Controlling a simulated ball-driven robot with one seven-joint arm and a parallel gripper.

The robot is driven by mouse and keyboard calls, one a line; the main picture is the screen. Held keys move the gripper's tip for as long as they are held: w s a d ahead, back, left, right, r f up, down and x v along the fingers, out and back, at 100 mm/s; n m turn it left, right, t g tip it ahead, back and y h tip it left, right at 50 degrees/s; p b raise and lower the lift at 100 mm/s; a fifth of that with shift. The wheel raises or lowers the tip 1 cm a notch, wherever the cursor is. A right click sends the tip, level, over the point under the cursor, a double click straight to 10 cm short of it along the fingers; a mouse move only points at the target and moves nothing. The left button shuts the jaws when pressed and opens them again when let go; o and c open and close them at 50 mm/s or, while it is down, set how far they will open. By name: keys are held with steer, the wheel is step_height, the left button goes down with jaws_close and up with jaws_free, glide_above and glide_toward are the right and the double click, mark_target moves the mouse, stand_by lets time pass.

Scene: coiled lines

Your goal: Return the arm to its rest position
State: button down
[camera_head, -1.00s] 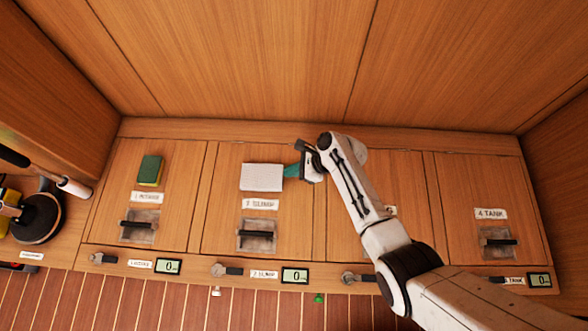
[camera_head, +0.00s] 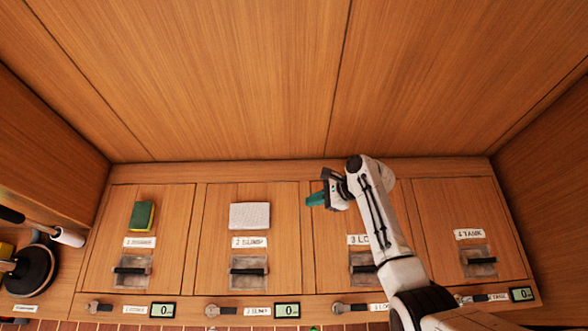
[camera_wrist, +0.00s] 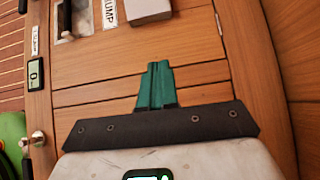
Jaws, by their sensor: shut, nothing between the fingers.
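My gripper (camera_head: 316,198) has teal fingers and is at the end of my white arm. In the head view it is over the wooden bench top, right of the white block labelled near "2 SUMP" and above the third hatch. In the wrist view the teal fingers (camera_wrist: 155,85) are together with nothing between them. The white block (camera_head: 250,216) lies on the second hatch, apart from the gripper. My arm is bent and reaches in from the lower right, hiding part of the third hatch's label.
A green and yellow sponge (camera_head: 142,215) lies on the first hatch. The hatches have recessed black handles, such as the fourth one's (camera_head: 480,261). Small displays (camera_head: 287,310) line the front strip. A round black tool (camera_head: 31,270) is at far left. Wooden walls enclose the back and sides.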

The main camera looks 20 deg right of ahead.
steer(key=s+d+r+n+g+h+p, duration=0.1)
steer(key=s+d+r+n+h+p, duration=0.3)
steer(key=s+r+n, duration=0.6)
steer(key=s+d+r+n+g+h+p, duration=0.1)
steer(key=s+d+r+n+h+p, duration=0.3)
steer(key=s+r+n, duration=0.7)
step_height(320, 180, up, 4)
steer(key=shift+s+d+f+h+p, duration=0.25)
steer(key=shift+s+d+h+p, duration=0.15)
steer(key=shift+s+d+p, duration=0.65)
steer(key=shift+s+a, duration=0.15)
